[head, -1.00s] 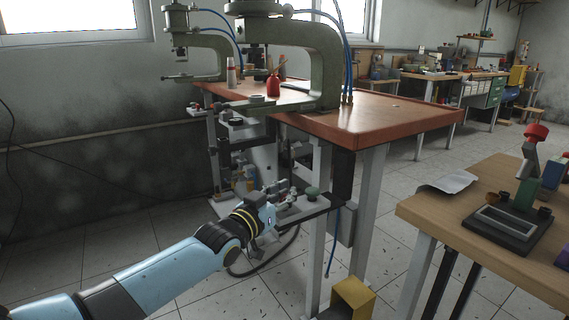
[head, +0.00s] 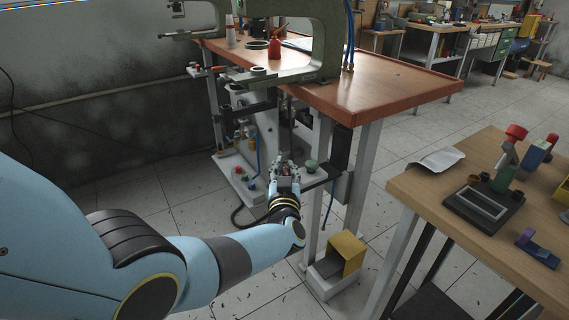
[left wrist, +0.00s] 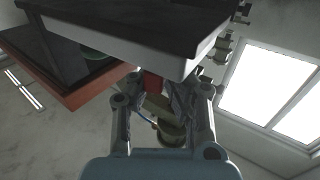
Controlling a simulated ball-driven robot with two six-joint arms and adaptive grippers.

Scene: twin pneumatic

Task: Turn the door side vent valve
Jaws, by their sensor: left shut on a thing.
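My left gripper (head: 286,173) is at the small shelf (head: 322,178) under the front of the red-topped bench. In the left wrist view its two fingers (left wrist: 163,95) are closed on a small red part (left wrist: 152,82), which I take to be the handle of the vent valve. The red part sits just under the edge of a pale panel (left wrist: 185,62). In the head view the fingers and wrist cover most of the valve, so how far it is turned cannot be told. My right gripper is not in view.
A green knob (head: 311,166) stands on the shelf right of the gripper. A lower unit (head: 240,172) with coloured buttons is behind. The bench (head: 400,88) carries green presses (head: 310,40). A yellow pedal guard (head: 346,252) is on the floor. A wooden table (head: 420,180) stands right.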

